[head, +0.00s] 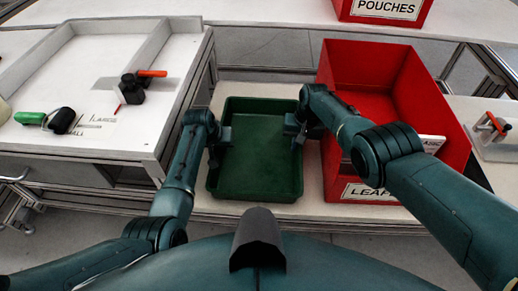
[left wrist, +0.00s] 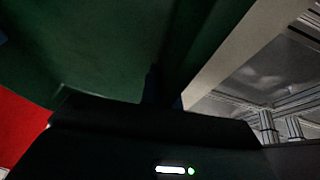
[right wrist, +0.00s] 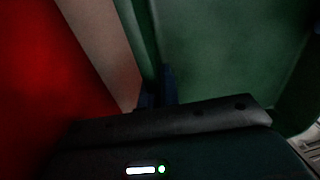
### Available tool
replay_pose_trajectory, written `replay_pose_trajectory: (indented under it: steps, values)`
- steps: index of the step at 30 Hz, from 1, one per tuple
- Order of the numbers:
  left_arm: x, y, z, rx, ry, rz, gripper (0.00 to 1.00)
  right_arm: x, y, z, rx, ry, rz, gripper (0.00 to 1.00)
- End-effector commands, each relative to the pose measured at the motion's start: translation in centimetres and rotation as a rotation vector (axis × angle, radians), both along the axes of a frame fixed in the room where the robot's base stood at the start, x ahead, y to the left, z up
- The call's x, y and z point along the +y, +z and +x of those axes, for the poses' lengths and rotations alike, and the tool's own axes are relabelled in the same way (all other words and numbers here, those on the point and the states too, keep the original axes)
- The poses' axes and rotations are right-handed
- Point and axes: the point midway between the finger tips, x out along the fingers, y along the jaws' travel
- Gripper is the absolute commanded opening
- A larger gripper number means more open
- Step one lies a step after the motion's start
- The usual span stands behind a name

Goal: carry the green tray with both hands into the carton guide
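The green tray (head: 258,186) lies on the light worktop between the white workstation and the red bin. It looks empty and level. My left gripper (head: 217,141) is at its left wall, with its fingers close together on the rim; the wall also shows in the left wrist view (left wrist: 205,45). My right gripper (head: 298,132) is at the right wall in the same way, and this wall shows in the right wrist view (right wrist: 145,40). Both appear shut on the tray's walls, though the fingertips are dark and partly hidden. I cannot tell which thing is the carton guide.
The red bin (head: 348,68) stands close to the tray's right side. The white workstation (head: 95,72) on the left has raised ledges, a green-handled tool (head: 32,117) and an orange-handled tool (head: 150,73). Another red bin (head: 385,10) stands at the back.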

Motion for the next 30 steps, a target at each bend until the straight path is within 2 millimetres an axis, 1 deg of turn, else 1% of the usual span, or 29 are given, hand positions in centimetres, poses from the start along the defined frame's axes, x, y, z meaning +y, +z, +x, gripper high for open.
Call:
replay_pose_trajectory:
  steps: [8, 14, 17, 25, 30]
  values:
    - [0.0, 0.0, 0.0, 0.001, 0.0, 0.001, 0.0, 0.0, 0.0, 0.0, 0.0, 0.0, 0.0, 0.0]
    - [0.0, 0.5, 0.0, -0.001, 0.0, 0.001, 0.0, 0.0, 0.5, 0.0, -0.001, 0.0, 0.0, 0.0]
    - [0.0, 1.3, 0.0, -0.001, 0.0, 0.001, 0.0, 0.0, 1.3, 0.0, -0.001, 0.0, 0.0, 0.0]
    - [0.0, 4.3, 0.0, -0.001, 0.0, 0.001, 0.0, 0.0, 4.3, 0.0, -0.001, 0.0, 0.0, 0.0]
    - [0.0, 5.2, 0.0, -0.001, 0.0, 0.001, 0.0, 0.0, 5.2, 0.0, -0.001, 0.0, -0.001, 0.0]
